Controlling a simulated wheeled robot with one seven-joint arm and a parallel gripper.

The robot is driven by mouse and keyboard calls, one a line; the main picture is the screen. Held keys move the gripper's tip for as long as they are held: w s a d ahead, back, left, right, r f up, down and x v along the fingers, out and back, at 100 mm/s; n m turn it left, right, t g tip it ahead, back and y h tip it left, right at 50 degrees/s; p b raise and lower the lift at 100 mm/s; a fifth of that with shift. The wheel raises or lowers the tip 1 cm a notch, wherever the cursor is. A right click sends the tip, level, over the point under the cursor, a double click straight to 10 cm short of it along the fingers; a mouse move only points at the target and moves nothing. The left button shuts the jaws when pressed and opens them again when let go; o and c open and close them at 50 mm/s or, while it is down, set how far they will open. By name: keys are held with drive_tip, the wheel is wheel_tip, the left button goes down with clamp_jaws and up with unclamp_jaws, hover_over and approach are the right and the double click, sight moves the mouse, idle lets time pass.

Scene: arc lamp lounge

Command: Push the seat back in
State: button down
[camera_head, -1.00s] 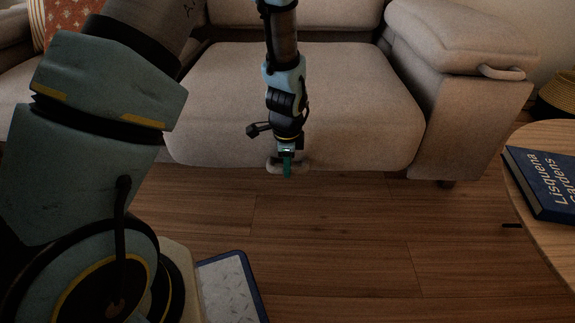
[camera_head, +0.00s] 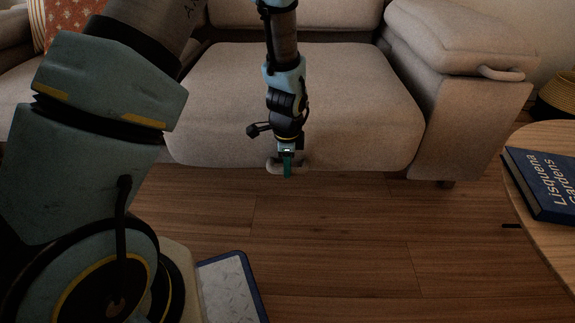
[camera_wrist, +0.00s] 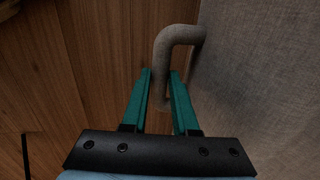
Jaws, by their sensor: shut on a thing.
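The beige sofa seat (camera_head: 350,95) fills the middle of the head view, and its fabric front shows at the right of the wrist view (camera_wrist: 265,80). A beige handle (camera_wrist: 175,45) curves out from the seat front; in the head view it shows small at the seat's lower front edge (camera_head: 301,165). My gripper (camera_head: 287,171) is at this handle, pointing down. In the wrist view its green fingers (camera_wrist: 160,80) stand on either side of the handle bar, shut on it. Part of the bar is hidden between the fingers.
A round wooden table (camera_head: 545,235) with a blue book (camera_head: 545,185) stands at the right. A blue-edged pale mat or board (camera_head: 228,285) lies at the lower left. The armrest (camera_head: 460,45) has its own handle. The wooden floor (camera_head: 350,240) before the seat is clear.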

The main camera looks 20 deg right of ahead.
drive_tip(key=w+d+p, duration=0.1)
drive_tip(key=w, duration=0.2)
drive_tip(key=w+d+p, duration=0.2)
drive_tip(key=w, duration=0.1)
drive_tip(key=w+d+p, duration=0.1)
drive_tip(key=w, duration=0.2)
drive_tip(key=shift+w+d+p, duration=0.25)
drive_tip(key=shift+d+p, duration=0.05)
drive_tip(key=shift+p, duration=0.05)
drive_tip(key=shift+r, duration=0.1)
drive_tip(key=c, duration=0.7)
unclamp_jaws()
drive_tip(key=shift+s, duration=0.1)
drive_tip(key=r+p, duration=0.1)
drive_tip(key=r, duration=0.2)
drive_tip(key=s+r+p, duration=0.1)
drive_tip(key=r, duration=0.3)
drive_tip(key=s+a+r+p, duration=0.1)
drive_tip(key=r+p, duration=0.1)
drive_tip(key=r, duration=0.1)
drive_tip(key=shift+r, duration=0.2)
